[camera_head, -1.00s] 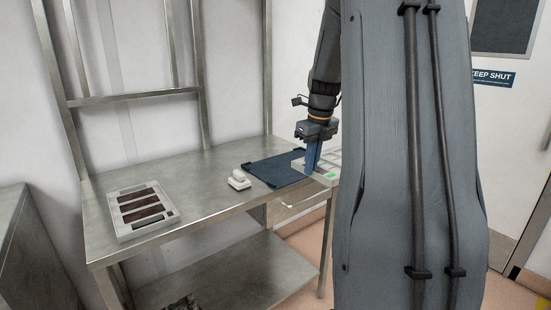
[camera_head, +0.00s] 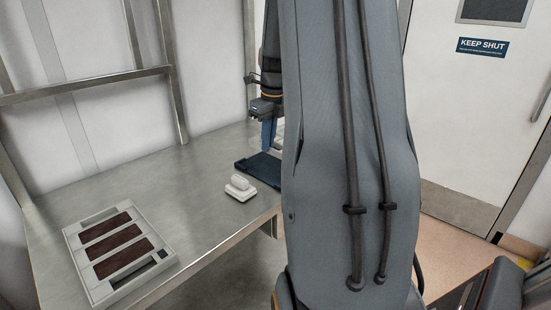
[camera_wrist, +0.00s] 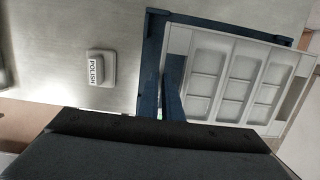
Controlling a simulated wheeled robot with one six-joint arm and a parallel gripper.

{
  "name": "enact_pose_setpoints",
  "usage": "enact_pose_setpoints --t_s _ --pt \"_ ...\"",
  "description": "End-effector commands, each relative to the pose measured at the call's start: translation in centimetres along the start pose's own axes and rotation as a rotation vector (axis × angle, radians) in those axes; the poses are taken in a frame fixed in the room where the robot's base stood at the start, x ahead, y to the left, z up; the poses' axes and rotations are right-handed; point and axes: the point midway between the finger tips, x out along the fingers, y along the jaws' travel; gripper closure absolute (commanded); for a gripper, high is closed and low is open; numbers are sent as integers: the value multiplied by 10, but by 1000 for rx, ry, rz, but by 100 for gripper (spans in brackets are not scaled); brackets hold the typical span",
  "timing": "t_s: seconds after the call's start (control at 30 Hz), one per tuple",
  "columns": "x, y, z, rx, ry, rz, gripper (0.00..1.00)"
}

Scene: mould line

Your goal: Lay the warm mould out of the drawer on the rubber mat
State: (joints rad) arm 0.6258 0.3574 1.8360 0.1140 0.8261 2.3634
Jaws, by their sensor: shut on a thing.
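The mould is a pale grey tray (camera_wrist: 248,44) with several shallow empty cavities, seen in the wrist view. My gripper (camera_wrist: 174,90) has its blue fingers shut on the mould's left edge. The dark blue rubber mat (camera_wrist: 152,62) shows along the mould's left and top sides; the mould overlaps much of it, and its right end reaches past the mat. I cannot tell whether it touches the mat. The drawer is not visible now.
A white block marked POLISH (camera_head: 240,187) sits left of the mat, also in the wrist view (camera_wrist: 101,68). A grey tray with dark brown bars (camera_head: 165,256) lies farther left on the steel table (camera_head: 185,185). Bare tabletop lies between them. A door stands right.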

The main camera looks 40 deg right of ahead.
Motion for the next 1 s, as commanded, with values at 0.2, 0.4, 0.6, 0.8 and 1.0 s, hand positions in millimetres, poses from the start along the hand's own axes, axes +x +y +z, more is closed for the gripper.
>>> enact_pose_setpoints --t_s 0.2,0.4,0.6,0.8,1.0 --pt "31 2 -4 -3 1 0 100" --pt "45 1 -7 -2 1 1 100" --pt "70 0 -12 2 0 0 100" --pt "72 0 -11 1 -2 -2 100" --pt "75 1 -12 1 0 0 91"
